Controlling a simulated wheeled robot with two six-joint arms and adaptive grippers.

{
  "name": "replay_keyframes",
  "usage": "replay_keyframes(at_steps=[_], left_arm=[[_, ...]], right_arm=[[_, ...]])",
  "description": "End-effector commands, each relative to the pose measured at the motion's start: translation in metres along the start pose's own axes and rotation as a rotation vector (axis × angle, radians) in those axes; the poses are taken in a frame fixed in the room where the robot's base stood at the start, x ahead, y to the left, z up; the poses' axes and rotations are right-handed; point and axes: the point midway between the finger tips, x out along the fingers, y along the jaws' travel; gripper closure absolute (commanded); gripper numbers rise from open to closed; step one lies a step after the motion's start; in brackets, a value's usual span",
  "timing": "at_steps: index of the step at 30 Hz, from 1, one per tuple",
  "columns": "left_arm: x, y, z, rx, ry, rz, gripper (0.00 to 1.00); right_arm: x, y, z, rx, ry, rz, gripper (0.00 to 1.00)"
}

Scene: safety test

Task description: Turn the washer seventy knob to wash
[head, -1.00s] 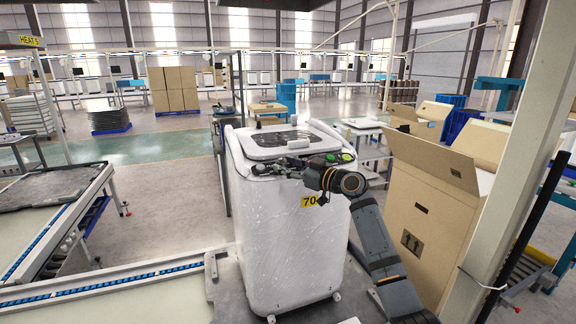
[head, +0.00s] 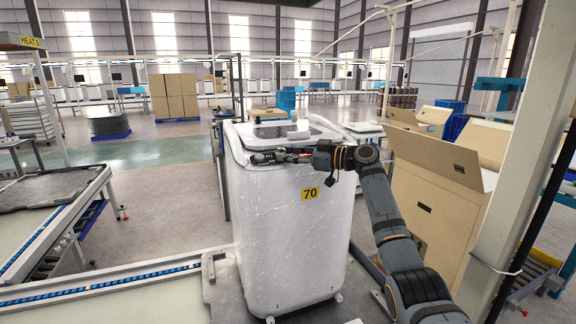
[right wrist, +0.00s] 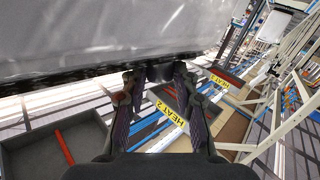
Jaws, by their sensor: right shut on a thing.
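The washer (head: 290,225) is a white, plastic-wrapped top-loader with a yellow "70" label (head: 310,194). It stands upright on a grey platform in the middle of the head view. My right gripper (head: 257,158) reaches in from the right, across the control panel at the washer's front top edge. In the right wrist view its two fingers (right wrist: 155,88) stand apart around a small dark part, apparently the knob (right wrist: 160,72), at the panel's edge. The fingers are shut on it. The knob's pointer and markings cannot be read. My left gripper is not in view.
An open cardboard box (head: 432,215) stands close right of the washer, behind my right arm. A pale post (head: 515,170) rises at the right. A conveyor (head: 110,283) with blue rollers runs at the front left.

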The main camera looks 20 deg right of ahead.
Motion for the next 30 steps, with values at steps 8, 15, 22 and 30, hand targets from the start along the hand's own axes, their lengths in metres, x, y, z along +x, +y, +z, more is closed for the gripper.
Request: replay_keyframes(at_steps=[8, 15, 22, 30], left_arm=[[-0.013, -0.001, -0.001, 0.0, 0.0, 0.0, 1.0], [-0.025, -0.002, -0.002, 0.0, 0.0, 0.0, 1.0], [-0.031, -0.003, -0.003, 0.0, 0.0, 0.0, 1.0], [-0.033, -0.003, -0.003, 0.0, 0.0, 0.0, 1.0]], right_arm=[[0.0, 0.004, -0.003, -0.027, -0.002, -0.108, 1.0], [0.001, 0.005, -0.003, -0.045, -0.002, -0.167, 1.0], [0.001, 0.005, -0.001, -0.055, -0.003, -0.2, 1.0], [0.001, 0.005, 0.0, -0.06, -0.003, -0.213, 1.0]])
